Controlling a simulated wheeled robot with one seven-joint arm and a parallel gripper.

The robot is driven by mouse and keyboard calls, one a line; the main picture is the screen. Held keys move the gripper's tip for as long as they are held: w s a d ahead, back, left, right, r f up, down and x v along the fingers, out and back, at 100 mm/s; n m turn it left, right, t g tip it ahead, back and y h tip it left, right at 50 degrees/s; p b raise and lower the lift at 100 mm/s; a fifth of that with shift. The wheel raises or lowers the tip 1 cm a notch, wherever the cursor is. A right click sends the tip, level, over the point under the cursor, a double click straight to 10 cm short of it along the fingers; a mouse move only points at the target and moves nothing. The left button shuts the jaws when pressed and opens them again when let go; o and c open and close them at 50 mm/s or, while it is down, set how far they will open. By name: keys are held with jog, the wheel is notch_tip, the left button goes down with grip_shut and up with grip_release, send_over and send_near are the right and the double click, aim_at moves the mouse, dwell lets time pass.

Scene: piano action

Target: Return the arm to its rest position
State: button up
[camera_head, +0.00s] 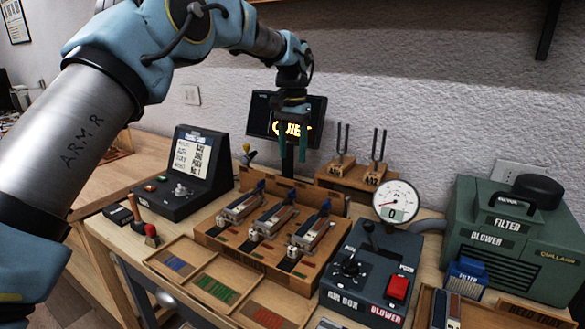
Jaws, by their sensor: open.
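My arm comes in from the left and reaches across the top of the view. My gripper (292,150) hangs down in front of a dark display screen (262,112) on the back of the bench. Its two greenish fingers are apart, with nothing seen between them. The fingertips are above and behind the wooden rack (215,235), clear of it as far as I can tell. Part of the screen is hidden behind my gripper.
The rack holds three metal mechanisms. Two tuning forks (376,145) stand at the back. A control box with a gauge (397,201), a green blower (515,240), a console (192,165) and a tray of coloured strips (190,262) crowd the bench.

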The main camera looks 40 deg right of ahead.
jog(key=shift+r, duration=0.25)
dwell(0.4)
jog(key=w+a+f+n, duration=0.1)
jog(key=w+a+n, duration=0.2)
jog(key=w+a, duration=0.8)
jog(key=w+a+f+n, duration=0.1)
jog(key=w+a+n, duration=0.25)
jog(key=a, duration=1.55)
jog(key=s+a+f+n, duration=0.2)
jog(key=s+a, duration=0.2)
jog(key=a, duration=0.5)
jog(key=s+a+f+n+t, duration=0.1)
jog(key=s+a+n, duration=0.2)
jog(key=a, duration=0.7)
jog(key=s+a+f+n, duration=0.2)
jog(key=s+a, duration=0.4)
jog(key=a, duration=0.3)
jog(key=shift+a+f+t, duration=0.15)
jog(key=shift+f+t, duration=0.15)
